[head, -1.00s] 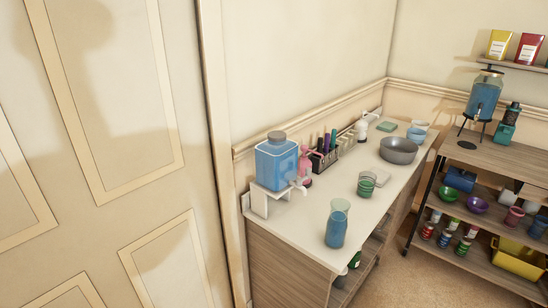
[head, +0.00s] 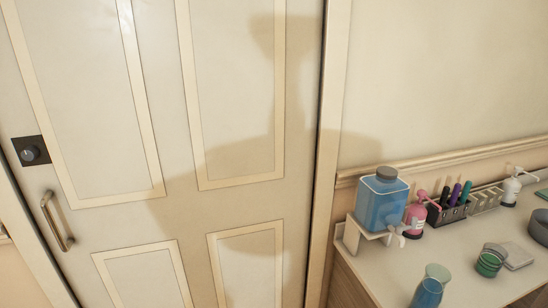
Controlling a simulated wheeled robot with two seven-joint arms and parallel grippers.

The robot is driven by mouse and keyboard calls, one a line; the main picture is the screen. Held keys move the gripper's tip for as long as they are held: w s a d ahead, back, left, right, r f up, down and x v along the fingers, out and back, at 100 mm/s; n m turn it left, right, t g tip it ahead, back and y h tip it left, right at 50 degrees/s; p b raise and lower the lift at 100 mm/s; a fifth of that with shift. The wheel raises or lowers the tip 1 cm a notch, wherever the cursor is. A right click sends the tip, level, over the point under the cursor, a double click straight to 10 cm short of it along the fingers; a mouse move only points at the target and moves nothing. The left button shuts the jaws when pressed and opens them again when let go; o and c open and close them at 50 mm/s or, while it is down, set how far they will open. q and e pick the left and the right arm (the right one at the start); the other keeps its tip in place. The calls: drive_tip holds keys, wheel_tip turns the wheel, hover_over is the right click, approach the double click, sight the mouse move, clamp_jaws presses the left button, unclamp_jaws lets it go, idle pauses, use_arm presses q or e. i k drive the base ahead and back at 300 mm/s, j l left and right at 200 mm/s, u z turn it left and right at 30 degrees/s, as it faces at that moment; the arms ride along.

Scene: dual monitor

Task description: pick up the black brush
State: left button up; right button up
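I do not see a thing that is clearly a black brush. A dark holder (head: 449,214) on the counter at the right holds several upright sticks, one of them black (head: 444,196), with purple and teal ones beside it. They are too small to tell whether they are brushes or markers. Neither of my grippers is in view.
A panelled door (head: 180,225) with a handle fills the left and middle. On the counter (head: 392,262) stand a blue dispenser (head: 381,205) on a white stand, a pink pump bottle (head: 415,217), a white pump bottle (head: 511,188), a blue glass (head: 429,290) and a green-banded jar (head: 489,262).

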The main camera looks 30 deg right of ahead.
sight(445, 193)
drive_tip(key=k+l+u, duration=0.15)
drive_tip(key=l+u, duration=0.3)
drive_tip(key=k+l+u, duration=0.15)
drive_tip(key=u, duration=0.3)
drive_tip(key=k+l+u, duration=0.2)
drive_tip(key=u, duration=0.25)
drive_tip(key=k+u, duration=0.45)
drive_tip(key=k+l, duration=0.1)
drive_tip(key=k, duration=0.35)
drive_tip(key=k+l, duration=0.15)
drive_tip(key=k, duration=0.3)
